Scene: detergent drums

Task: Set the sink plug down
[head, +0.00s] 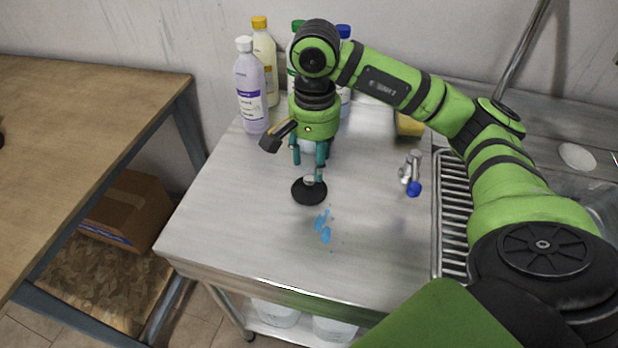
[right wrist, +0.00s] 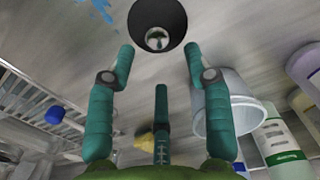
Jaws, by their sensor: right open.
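The sink plug (head: 309,194) is a black disc with a shiny metal knob on top. It lies flat on the steel counter (head: 220,235), just behind a blue spill. My right gripper (head: 308,168) points down right over the plug, its teal fingers apart on either side above the knob. In the right wrist view the plug (right wrist: 158,12) sits just past the open fingertips (right wrist: 160,50), with clear space between the fingers and the knob. My left gripper is not in view.
Several bottles, including a lilac one (head: 251,90), stand at the back left by the wall. A white tub (right wrist: 225,100) shows beside the fingers in the wrist view. A blue-ended metal fitting (head: 412,175) and a drain grate (head: 454,215) lie to the right. The front counter is mostly clear.

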